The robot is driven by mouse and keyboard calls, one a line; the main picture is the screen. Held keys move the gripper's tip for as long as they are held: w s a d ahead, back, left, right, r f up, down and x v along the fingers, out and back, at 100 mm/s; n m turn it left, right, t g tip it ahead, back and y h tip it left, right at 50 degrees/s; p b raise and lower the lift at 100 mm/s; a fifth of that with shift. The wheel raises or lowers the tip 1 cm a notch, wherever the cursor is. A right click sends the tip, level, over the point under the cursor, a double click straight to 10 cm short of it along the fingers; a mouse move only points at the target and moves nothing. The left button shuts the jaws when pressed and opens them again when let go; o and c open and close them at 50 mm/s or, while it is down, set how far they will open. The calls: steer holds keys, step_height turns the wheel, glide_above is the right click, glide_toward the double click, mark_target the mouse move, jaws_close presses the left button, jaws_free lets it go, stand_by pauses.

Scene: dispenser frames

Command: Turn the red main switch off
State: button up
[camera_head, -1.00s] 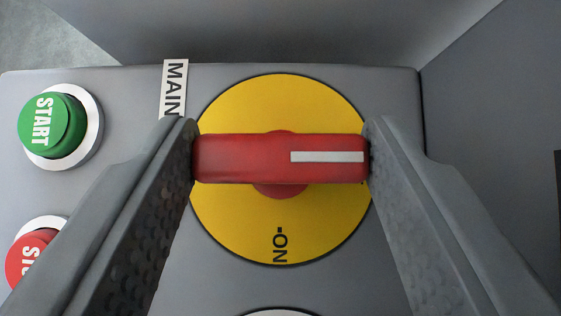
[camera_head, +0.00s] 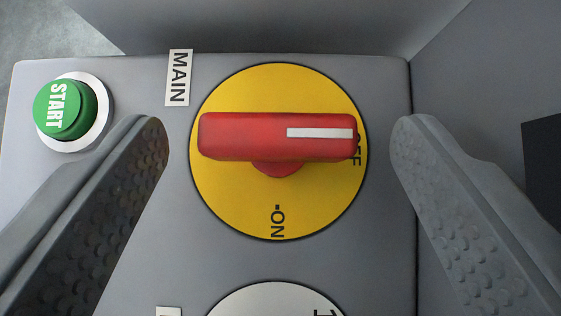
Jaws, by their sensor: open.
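The red main switch (camera_head: 240,136) is a bar handle on a round yellow plate (camera_head: 240,205), near the picture's middle. The handle lies crosswise, and its white line points right to the partly hidden OFF mark (camera_head: 357,149). The ON mark (camera_head: 278,222) shows on the plate below the handle. My gripper (camera_head: 280,140) is open. One finger stands to the left of the handle and one to the right, both apart from it, with nothing held between them.
A MAIN label (camera_head: 179,78) sits at the plate's upper left. A green START button (camera_head: 64,110) is at the far left. A white round dial plate (camera_head: 275,300) is cut off at the bottom. A dark grey wall (camera_head: 465,95) stands on the right.

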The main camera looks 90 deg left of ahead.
steer(key=v, duration=1.6)
steer(key=shift+d+r, duration=0.1)
steer(key=shift+d, duration=0.05)
